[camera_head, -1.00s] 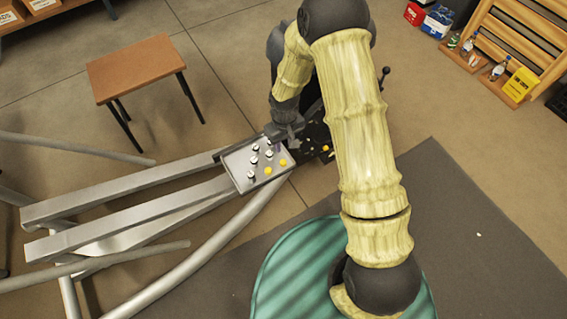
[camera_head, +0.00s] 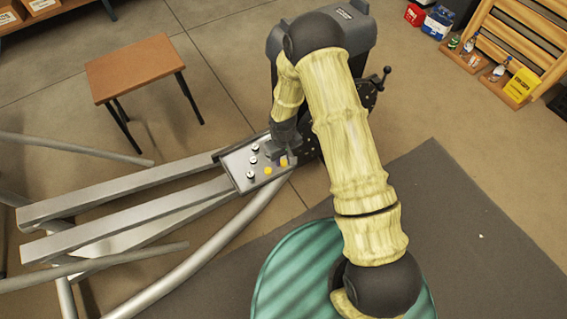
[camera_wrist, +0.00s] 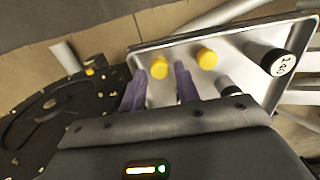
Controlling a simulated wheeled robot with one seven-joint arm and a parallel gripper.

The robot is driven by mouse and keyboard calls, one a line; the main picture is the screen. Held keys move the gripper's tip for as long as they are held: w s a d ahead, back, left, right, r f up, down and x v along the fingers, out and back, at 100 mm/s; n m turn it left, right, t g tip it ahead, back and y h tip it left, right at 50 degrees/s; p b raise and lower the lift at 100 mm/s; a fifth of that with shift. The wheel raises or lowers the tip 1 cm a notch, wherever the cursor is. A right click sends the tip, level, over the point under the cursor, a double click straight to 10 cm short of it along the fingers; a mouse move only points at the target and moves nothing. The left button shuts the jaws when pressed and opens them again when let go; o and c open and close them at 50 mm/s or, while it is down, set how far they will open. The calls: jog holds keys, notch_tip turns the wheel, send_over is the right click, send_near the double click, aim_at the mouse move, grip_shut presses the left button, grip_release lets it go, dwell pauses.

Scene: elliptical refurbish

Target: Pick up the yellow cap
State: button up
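Two yellow caps lie on a grey tray (camera_head: 240,185). In the head view the left yellow cap (camera_head: 267,170) is clear and the right yellow cap (camera_head: 284,162) sits close to my gripper (camera_head: 288,157). Whether a finger touches a cap cannot be told.
Several white-topped black caps share the tray, one large at right in the wrist view (camera_wrist: 271,62). Grey metal beams (camera_head: 130,188) stand left of the tray. A brown stool (camera_head: 143,66) is at upper left. A teal round surface (camera_head: 300,275) is in front.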

jog(key=shift+f, duration=0.55)
grip_shut()
